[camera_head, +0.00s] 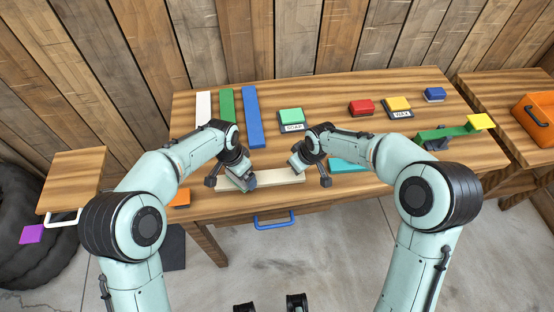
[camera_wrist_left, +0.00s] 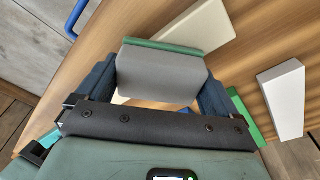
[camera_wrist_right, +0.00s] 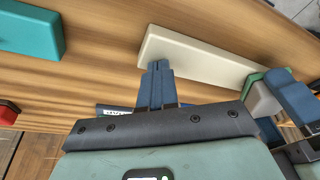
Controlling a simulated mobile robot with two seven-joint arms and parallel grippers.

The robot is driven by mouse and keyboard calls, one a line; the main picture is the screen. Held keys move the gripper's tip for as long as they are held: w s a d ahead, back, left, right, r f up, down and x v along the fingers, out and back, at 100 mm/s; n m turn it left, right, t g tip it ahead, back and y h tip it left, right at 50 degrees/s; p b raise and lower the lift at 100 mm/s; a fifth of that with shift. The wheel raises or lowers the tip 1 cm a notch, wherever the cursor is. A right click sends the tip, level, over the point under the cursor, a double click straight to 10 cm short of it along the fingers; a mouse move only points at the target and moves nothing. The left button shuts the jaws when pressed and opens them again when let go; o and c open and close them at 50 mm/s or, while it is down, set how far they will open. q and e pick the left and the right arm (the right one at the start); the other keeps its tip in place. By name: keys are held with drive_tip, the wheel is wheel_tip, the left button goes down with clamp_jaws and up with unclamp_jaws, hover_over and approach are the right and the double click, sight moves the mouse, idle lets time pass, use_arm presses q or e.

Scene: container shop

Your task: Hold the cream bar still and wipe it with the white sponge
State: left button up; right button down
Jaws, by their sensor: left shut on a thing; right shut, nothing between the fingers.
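The cream bar (camera_head: 268,177) lies flat along the front edge of the table; it also shows in the left wrist view (camera_wrist_left: 196,28) and right wrist view (camera_wrist_right: 205,56). My left gripper (camera_head: 243,182) is shut on the white sponge (camera_wrist_left: 160,75), which looks grey in shade and has a green layer at its far side. The sponge is over the left part of the bar; I cannot tell if they touch. My right gripper (camera_wrist_right: 157,68) is shut and empty, its fingertips at the bar's right part. Contact there is not clear.
A white bar (camera_head: 203,108), green bar (camera_head: 227,104) and blue bar (camera_head: 253,118) lie behind. A green soap block (camera_head: 291,115), red block (camera_head: 361,106) and yellow block (camera_head: 398,103) stand farther right. A teal bar (camera_head: 347,165) lies right of my right gripper.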

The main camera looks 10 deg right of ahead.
sight(229, 180)
use_arm(q)
drive_tip(key=shift+a+f, duration=0.15)
drive_tip(key=shift+a, duration=1.8)
use_arm(e)
drive_tip(key=shift+s+f, duration=0.2)
drive_tip(key=shift+f, duration=0.15)
use_arm(q)
drive_tip(key=shift+s+d+f, duration=0.1)
drive_tip(key=shift+d, duration=4)
drive_tip(key=shift+r, duration=0.2)
drive_tip(key=shift+r, duration=3)
drive_tip(key=shift+a, duration=0.1)
use_arm(e)
drive_tip(key=shift+r, duration=0.1)
